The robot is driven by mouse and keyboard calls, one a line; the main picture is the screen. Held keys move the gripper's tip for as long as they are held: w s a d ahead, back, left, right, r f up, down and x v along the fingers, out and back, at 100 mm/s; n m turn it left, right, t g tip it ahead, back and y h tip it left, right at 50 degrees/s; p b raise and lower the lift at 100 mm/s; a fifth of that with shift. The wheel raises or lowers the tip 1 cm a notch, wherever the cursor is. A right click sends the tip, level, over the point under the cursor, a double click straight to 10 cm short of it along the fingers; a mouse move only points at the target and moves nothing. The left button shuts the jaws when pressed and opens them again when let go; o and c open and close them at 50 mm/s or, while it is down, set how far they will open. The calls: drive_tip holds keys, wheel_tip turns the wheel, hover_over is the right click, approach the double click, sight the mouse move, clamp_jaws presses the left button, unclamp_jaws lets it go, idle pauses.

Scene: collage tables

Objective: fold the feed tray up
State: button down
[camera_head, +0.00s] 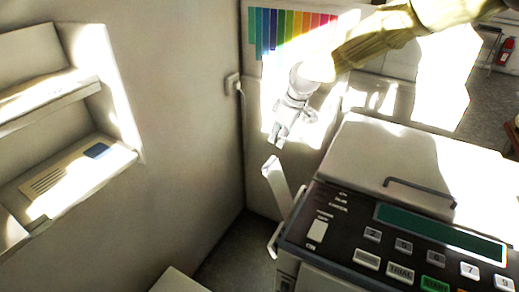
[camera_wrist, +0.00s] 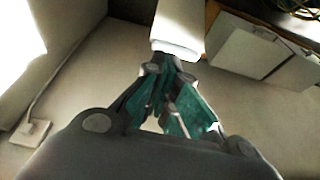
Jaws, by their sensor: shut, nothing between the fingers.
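The feed tray (camera_head: 276,184) seems to be the narrow white panel on the left side of the copier (camera_head: 400,160). It stands up at a slant, its top end leaning left. My gripper (camera_head: 279,139) is shut and empty, pointing down just above the tray's upper end. In the wrist view, my gripper (camera_wrist: 172,62) has its fingers together, with a white piece (camera_wrist: 180,25) right beyond the tips, probably the tray. I cannot tell whether they touch.
The copier's control panel (camera_head: 400,239) and lid handle (camera_head: 419,192) are at the right. A wall outlet with a plug (camera_head: 232,84) is behind, near the corner. Shelves (camera_head: 65,180) are at the left. The floor gap (camera_head: 235,250) left of the copier looks clear.

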drive_tip(key=w+a+g+h+p, duration=0.1)
drive_tip(key=w+a+h+p, duration=0.15)
drive_tip(key=a+p, duration=0.45)
wheel_tip(320, 180, down, 8)
drive_tip(key=s+h+p, duration=0.1)
drive_tip(key=s+p, duration=0.1)
drive_tip(key=p, duration=0.2)
drive_tip(key=shift+d+f, duration=0.15)
drive_tip(key=shift+d, duration=0.25)
drive_tip(key=shift+s, duration=0.15)
drive_tip(key=shift+d, duration=0.15)
